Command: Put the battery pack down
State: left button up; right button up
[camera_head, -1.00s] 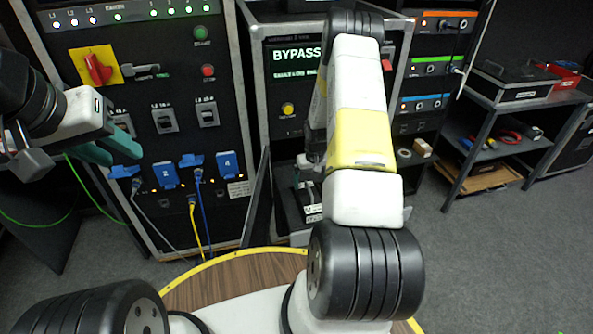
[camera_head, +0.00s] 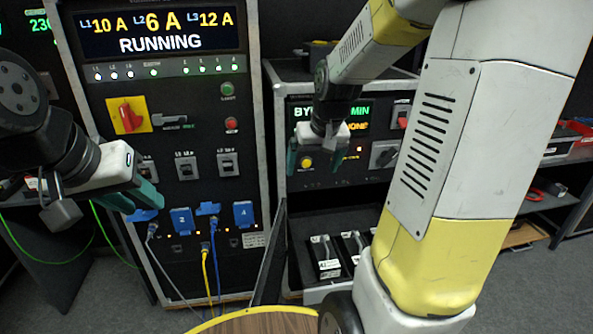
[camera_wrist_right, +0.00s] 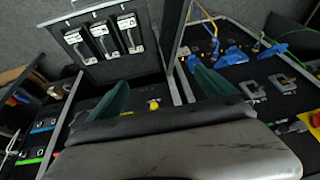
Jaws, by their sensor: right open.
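Battery packs with dark bodies and pale handles sit in the open drawer (camera_head: 305,281) below the bypass cabinet. One pack (camera_head: 325,258) is at the left and another pack (camera_head: 353,246) is beside it. The right wrist view shows three packs in a row: one (camera_wrist_right: 77,42), a middle one (camera_wrist_right: 103,38) and one at the right (camera_wrist_right: 130,32). My right gripper (camera_head: 318,158) is open and empty in front of the bypass panel, above the packs; its green fingers (camera_wrist_right: 162,92) are wide apart. My left gripper (camera_head: 132,199) hangs before the left cabinet; its finger gap is unclear.
The left cabinet (camera_head: 262,190) has blue plugs (camera_head: 181,221), hanging cables and a red switch (camera_head: 126,115). The drawer's side panel (camera_head: 270,255) stands beside the packs. My right arm hides the drawer's right part. A shelf with items stands at the right.

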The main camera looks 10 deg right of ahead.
jog(key=s+a+r+t, duration=0.1)
jog(key=s+a+r, duration=0.2)
jog(key=s, duration=0.6)
jog(key=s+a+r+n+y, duration=0.1)
jog(key=s+a+r, duration=0.2)
jog(key=s, duration=0.6)
notch_tip(320, 180, up, 2)
jog(key=shift+a+r+t+y, duration=0.15)
jog(key=shift+t+y, duration=0.15)
jog(key=shift+t, duration=0.1)
jog(key=shift+s, duration=0.1)
